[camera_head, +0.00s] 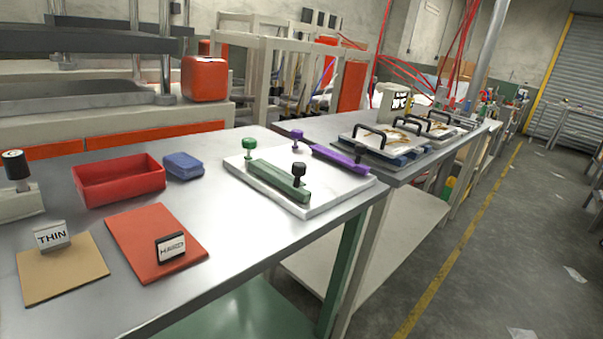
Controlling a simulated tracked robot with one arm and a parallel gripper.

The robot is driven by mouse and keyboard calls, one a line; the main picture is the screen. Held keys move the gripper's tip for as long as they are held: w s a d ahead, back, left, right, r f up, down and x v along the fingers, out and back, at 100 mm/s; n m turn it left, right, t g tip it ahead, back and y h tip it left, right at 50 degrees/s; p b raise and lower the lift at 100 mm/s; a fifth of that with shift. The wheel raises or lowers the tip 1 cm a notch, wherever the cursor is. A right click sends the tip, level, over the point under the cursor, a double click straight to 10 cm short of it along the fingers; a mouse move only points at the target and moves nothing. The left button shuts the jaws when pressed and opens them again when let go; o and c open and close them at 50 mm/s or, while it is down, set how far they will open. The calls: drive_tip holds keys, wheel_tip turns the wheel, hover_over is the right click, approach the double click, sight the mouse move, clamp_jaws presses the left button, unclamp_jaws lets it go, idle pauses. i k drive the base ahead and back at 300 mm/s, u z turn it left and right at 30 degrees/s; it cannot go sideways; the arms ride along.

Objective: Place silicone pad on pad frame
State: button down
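Two flat pads lie on the near metal table. The tan pad (60,276) at the lower left has a "THIN" sign (52,236) at its back edge. The red-orange pad (150,232) beside it has a small sign (171,247) on it that seems to read "HARD". Which one is the silicone pad I cannot tell. A white plate (300,203) with a green bar (278,180) and a purple bar (339,159), and green, black and purple knobs, lies at the table's right end; it may be the pad frame. My gripper is not in view.
A red open tray (118,184) and a blue block (183,166) stand behind the pads. A black-knobbed stand (17,188) is at the left edge. Farther tables with clamped plates (384,150) run to the back right.

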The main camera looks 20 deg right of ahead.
sight(311, 172)
drive_tip(key=u, duration=0.05)
drive_tip(key=i, duration=1.7)
drive_tip(key=z, duration=1.25)
drive_tip(key=k, duration=0.95)
drive_tip(key=z, duration=0.2)
drive_tip(key=i, duration=0.9)
drive_tip(key=u, duration=0.1)
